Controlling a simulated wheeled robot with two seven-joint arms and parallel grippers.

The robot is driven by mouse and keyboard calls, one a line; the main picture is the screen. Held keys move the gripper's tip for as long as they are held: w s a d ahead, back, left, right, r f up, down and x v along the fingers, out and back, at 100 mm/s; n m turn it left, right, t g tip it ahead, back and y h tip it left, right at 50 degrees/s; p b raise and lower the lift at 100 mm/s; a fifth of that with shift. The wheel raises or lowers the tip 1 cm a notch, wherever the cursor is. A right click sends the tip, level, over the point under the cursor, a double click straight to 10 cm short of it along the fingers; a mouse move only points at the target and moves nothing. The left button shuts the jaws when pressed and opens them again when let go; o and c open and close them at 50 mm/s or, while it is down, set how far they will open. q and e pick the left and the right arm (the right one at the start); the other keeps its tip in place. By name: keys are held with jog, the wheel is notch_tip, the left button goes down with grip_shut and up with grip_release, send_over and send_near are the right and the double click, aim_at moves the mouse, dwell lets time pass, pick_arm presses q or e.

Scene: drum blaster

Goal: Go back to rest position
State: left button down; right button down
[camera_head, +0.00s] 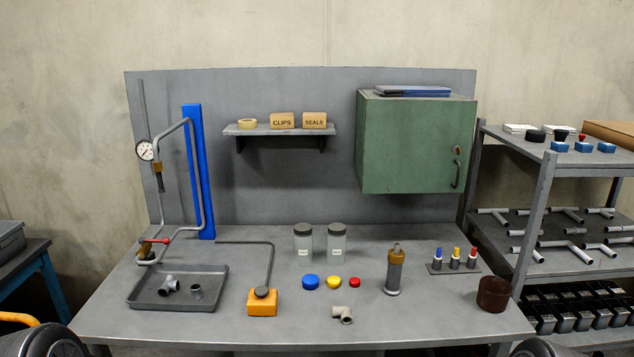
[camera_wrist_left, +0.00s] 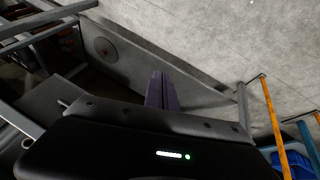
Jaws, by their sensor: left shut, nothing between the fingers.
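My left gripper (camera_wrist_left: 159,90) shows in the left wrist view as two dark fingers pressed together, with nothing between them. It is away from the workbench and touches nothing that I can see. In the head view, only rounded parts of my arms show at the bottom left and bottom right corners. No gripper shows there, and my right gripper is in neither view. The grey workbench (camera_head: 200,326) stands in front of me, with no gripper over it.
On the bench are a grey tray (camera_head: 140,302) with pipe fittings, an orange block (camera_head: 262,303), two jars, coloured caps and a brown cup (camera_head: 493,294). A green cabinet (camera_head: 410,145) hangs behind. A shelf rack (camera_head: 535,185) stands right. The bench's front strip is mostly clear.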

pick_arm(q)
jog(key=s+d+f+g, duration=0.2)
jog(key=s+d+f, duration=0.2)
jog(key=s, duration=0.5)
jog(key=s+d+f+g+h, duration=0.1)
jog(key=s+d+f+g, duration=0.1)
jog(key=s, duration=0.7)
jog(key=shift+s+d+f+h, duration=0.35)
jog(key=shift+d+f, duration=0.5)
jog(key=shift+d, duration=0.25)
